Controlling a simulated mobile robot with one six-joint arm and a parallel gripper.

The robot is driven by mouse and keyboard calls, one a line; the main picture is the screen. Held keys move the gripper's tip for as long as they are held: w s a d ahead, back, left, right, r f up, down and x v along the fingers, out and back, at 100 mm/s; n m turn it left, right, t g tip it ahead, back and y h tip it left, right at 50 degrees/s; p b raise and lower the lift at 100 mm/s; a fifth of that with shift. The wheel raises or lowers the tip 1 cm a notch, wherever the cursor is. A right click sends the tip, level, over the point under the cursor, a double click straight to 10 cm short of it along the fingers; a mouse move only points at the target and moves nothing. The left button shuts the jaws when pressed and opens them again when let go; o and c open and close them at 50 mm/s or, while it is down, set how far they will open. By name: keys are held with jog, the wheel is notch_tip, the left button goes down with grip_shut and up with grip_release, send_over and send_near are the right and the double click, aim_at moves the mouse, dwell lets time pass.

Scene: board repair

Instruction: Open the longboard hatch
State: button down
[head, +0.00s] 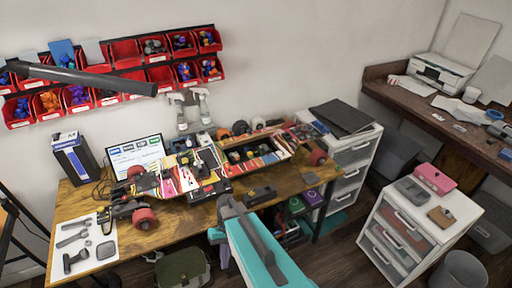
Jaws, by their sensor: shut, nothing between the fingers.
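The longboard (180,178) lies across the wooden workbench, running from lower left to upper right, with brightly coloured graphics. Red wheels (145,218) show at its left end, and another red wheel (318,157) shows at its right end. Right of its middle is a long dark recess (250,153) with small parts showing inside. I cannot make out the hatch cover clearly. A dark block-like part (208,191) sits at the board's near edge. I do not see my gripper in the head view.
Loose tools (75,240) lie on a white sheet at the workbench's left end. A black box (259,195) stands on the bench's front part. A teal and grey shape (265,262) rises before the bench. A dark bar (85,78) crosses the red wall bins. Drawer units stand right.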

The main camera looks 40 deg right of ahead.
jog(key=s+a+f+n+h+b, duration=0.1)
jog(key=s+a+f+h+b, duration=0.1)
jog(key=s+f+b, duration=0.3)
jog(key=s+a+f+n+g+h+b, duration=0.1)
jog(key=s+f+b, duration=0.5)
jog(key=s+f, duration=0.6)
notch_tip(320, 180, down, 2)
jog(key=a+h, duration=0.1)
jog(key=a, duration=0.1)
jog(key=shift+s+a+f+g, duration=0.2)
jog(key=shift+a+g, duration=0.1)
jog(key=shift+a, duration=0.1)
jog(key=shift+r, duration=0.1)
